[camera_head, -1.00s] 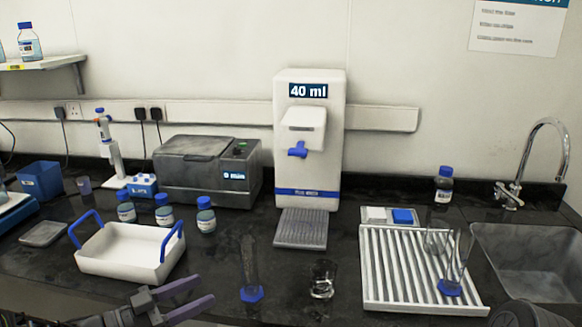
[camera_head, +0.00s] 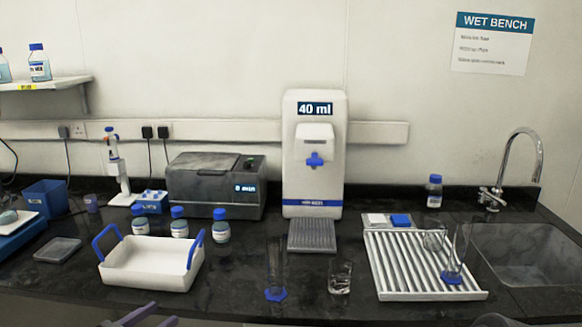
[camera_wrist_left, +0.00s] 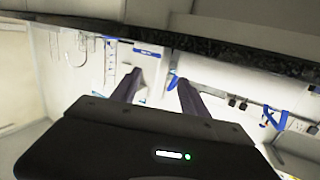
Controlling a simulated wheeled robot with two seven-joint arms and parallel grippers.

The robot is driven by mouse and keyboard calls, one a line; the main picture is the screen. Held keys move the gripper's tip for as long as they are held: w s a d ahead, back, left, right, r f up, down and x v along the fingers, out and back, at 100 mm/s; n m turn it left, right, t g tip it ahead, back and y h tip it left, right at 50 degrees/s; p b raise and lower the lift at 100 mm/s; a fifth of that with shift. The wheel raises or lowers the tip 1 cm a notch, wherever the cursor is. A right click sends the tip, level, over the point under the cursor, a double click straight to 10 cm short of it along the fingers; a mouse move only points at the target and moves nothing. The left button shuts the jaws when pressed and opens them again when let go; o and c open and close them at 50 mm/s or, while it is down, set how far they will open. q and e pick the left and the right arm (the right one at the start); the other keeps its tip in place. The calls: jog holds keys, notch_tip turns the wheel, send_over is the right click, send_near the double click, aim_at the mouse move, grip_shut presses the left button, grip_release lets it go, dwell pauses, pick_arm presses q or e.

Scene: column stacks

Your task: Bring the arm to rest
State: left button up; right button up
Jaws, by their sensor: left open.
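My left gripper (camera_head: 150,317) is at the bottom edge of the head view, in front of the bench and below the white tray. Only its purple-grey finger ends show there. In the left wrist view its two fingers (camera_wrist_left: 160,88) stand apart with nothing between them. The bench edge runs across the top of that view, which is tilted. At the bottom right of the head view a dark rounded part shows, probably of my right arm; its fingers cannot be seen.
On the bench (camera_head: 200,300) stand a white tray with blue handles (camera_head: 150,278), a clear cylinder with blue foot (camera_head: 276,293), a glass beaker (camera_head: 340,278), a white dispenser (camera_head: 314,190) reading 40 ml and a draining rack (camera_head: 430,295). A sink (camera_head: 530,255) lies at right.

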pick_arm(q)
jog(key=s+d+f+n+g+y, duration=0.2)
jog(key=f+n+y, duration=0.15)
jog(key=f, duration=0.65)
jog(key=s+d+f+n+g+y, duration=0.15)
jog(key=f+n, duration=0.25)
jog(key=f, duration=0.7)
jog(key=s+d+f+g, duration=0.3)
jog(key=s+d+f, duration=0.2)
jog(key=s, duration=0.3)
jog(key=s+d+f+g, duration=0.4)
jog(key=s+d, duration=0.3)
jog(key=s, duration=0.1)
jog(key=s+d+f+g, duration=0.3)
jog(key=s+d+f, duration=0.2)
jog(key=s, duration=0.3)
jog(key=shift+s+d+f+n+h, duration=0.25)
jog(key=shift+d+f+n+h, duration=0.15)
jog(key=shift+d, duration=0.35)
jog(key=shift+g, duration=0.25)
